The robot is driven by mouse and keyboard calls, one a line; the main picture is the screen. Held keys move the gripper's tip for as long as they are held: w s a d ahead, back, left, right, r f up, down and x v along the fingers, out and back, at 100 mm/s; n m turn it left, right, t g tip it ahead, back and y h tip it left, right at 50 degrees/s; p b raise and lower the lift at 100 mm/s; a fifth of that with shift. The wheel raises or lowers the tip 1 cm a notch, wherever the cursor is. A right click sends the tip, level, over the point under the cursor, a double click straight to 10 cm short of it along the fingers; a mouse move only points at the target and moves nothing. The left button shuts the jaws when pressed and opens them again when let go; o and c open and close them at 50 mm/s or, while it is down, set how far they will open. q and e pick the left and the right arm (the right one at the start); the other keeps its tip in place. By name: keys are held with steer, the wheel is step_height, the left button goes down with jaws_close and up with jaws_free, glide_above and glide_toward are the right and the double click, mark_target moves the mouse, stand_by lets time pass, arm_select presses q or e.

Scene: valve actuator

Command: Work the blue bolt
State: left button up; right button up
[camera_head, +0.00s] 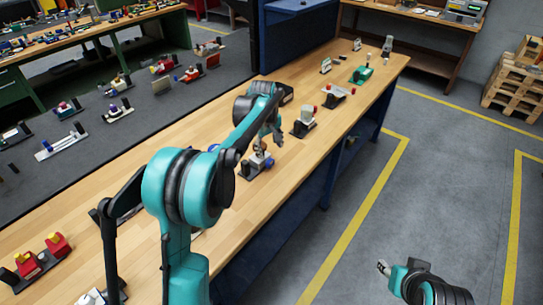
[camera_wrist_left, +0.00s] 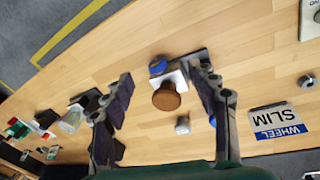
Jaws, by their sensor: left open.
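In the left wrist view the blue bolt (camera_wrist_left: 158,66) shows as a round blue head at the far end of a small device with a white block and a brown round knob (camera_wrist_left: 167,97). In the head view the device's blue part (camera_head: 268,162) shows low on a dark base on the wooden bench. My left gripper (camera_head: 268,138) is above the device. In the wrist view its fingers (camera_wrist_left: 162,76) are spread wide to either side of the device, with nothing between them gripped. My right gripper (camera_head: 384,267) is low at the bottom right, small and unclear.
Beyond the device, a grey fixture with a red knob (camera_head: 304,121) and a green fixture (camera_head: 362,75) stand on the bench (camera_head: 200,130). Red-topped blocks (camera_head: 57,244) stand at the near left.

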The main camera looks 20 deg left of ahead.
mark_target(270, 160)
arm_select(q)
steer(key=w+f, duration=0.2)
steer(key=w+a+f+n+p, duration=0.1)
steer(key=w+a+f+n+g, duration=0.1)
steer(key=w+f, duration=0.1)
steer(key=shift+w+f+p, duration=0.35)
steer(key=shift+w+a+f+n, duration=0.1)
steer(key=shift+f+n, duration=0.2)
steer(key=shift+f, duration=0.05)
steer(key=f, duration=0.2)
steer(key=f+b, duration=0.1)
steer(key=f, duration=0.4)
steer(key=shift+w+f+b, duration=0.3)
steer(key=shift+b, duration=0.05)
arm_select(e)
steer(key=shift+r, duration=0.4)
arm_select(q)
steer(key=c, duration=1.2)
arm_select(e)
steer(key=shift+f, duration=0.1)
